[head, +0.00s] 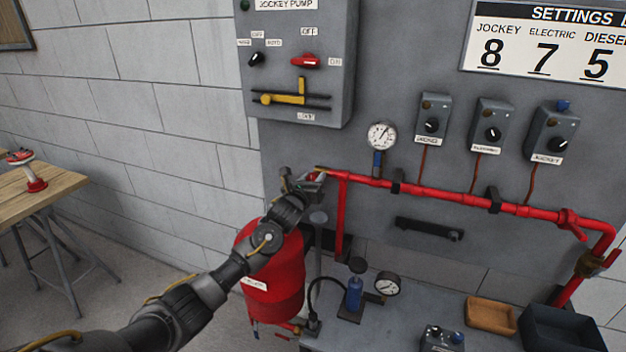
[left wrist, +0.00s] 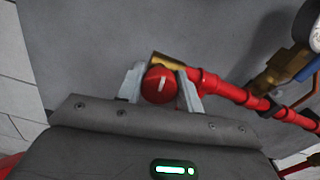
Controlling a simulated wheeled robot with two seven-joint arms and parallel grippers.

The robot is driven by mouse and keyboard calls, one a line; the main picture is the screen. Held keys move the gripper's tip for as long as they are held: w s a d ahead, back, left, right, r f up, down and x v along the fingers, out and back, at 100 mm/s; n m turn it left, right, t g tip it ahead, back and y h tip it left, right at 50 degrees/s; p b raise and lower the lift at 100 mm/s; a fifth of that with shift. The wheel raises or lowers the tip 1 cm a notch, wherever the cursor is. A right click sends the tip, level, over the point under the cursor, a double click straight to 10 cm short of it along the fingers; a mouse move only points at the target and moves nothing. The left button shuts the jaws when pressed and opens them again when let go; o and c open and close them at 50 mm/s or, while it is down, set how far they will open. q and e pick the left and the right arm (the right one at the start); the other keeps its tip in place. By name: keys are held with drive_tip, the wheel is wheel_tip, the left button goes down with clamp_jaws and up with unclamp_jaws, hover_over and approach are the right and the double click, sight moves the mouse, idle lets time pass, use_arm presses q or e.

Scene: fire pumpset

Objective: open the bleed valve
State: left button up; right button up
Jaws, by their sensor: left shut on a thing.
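The bleed valve shows in the left wrist view as a round red knob (left wrist: 159,85) with a pale line on its face. It sits by a brass fitting (left wrist: 168,62) at the left end of the red pipe (head: 450,201). My left gripper (left wrist: 161,84) has one finger on each side of the knob and is shut on it. In the head view my left gripper (head: 314,180) is at the pipe's left end and hides most of the knob. My right gripper is not in view.
A pressure gauge (head: 382,136) stands above the pipe. The jockey pump panel (head: 340,60) is above my gripper. A red tank (head: 272,275) is below my arm. A bench with a blue hand pump (head: 354,293), a wooden tray (head: 491,315) and a dark bin (head: 562,330) is below.

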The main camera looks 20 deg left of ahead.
use_arm(q)
drive_tip(key=n, duration=0.7)
drive_tip(key=shift+a+f, duration=0.1)
drive_tip(key=n, duration=0.7)
drive_tip(key=shift+f, duration=0.1)
drive_tip(key=n, duration=0.6)
drive_tip(key=shift+f+n, duration=0.1)
drive_tip(key=shift+n, duration=0.3)
drive_tip(key=n, duration=0.5)
drive_tip(key=shift+f+p, duration=0.1)
drive_tip(key=shift+p, duration=0.25)
drive_tip(key=shift+n, duration=0.4)
drive_tip(key=o, duration=1)
drive_tip(key=shift+s, duration=0.15)
